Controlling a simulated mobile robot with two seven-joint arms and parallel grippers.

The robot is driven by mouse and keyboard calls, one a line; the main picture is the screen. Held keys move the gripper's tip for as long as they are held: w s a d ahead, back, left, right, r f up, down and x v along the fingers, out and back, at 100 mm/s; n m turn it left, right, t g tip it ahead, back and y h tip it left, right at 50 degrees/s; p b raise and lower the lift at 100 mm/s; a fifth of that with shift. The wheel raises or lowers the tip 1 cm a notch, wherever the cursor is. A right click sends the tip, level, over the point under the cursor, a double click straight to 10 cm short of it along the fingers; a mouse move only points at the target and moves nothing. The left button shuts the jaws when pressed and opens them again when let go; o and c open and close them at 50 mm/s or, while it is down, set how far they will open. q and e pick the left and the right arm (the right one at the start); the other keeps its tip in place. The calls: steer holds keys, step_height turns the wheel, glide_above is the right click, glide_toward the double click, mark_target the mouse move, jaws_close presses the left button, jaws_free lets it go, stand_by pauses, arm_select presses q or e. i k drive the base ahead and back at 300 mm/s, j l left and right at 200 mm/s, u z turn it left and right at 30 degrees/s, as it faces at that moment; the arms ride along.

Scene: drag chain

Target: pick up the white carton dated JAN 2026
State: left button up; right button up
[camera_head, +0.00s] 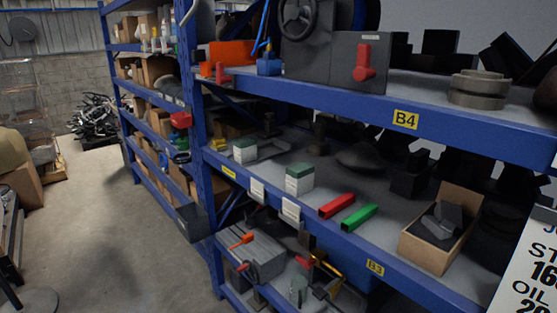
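One white carton (244,152) is near the shelf's left post. The other white carton (299,182) stands nearer the middle, close to the front edge. Both look upright. Any date print on them is too small to read, so I cannot tell which is dated JAN 2026. Neither of my grippers can be made out in the head view.
The blue middle shelf (401,284) also holds a red bar (337,206), a green bar (359,217) and an open cardboard box (437,244). White labels (257,190) hang at its front edge. The floor at left is partly clear.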

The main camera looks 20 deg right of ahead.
mark_target(245, 151)
steer(key=i+j+z, duration=0.65)
steer(key=j+z, duration=0.15)
steer(key=i+j+z, duration=0.1)
steer(key=j, duration=0.25)
steer(key=i+j+z, duration=0.1)
steer(key=j, duration=0.25)
steer(key=i+j+z, duration=0.15)
steer(key=j, duration=0.2)
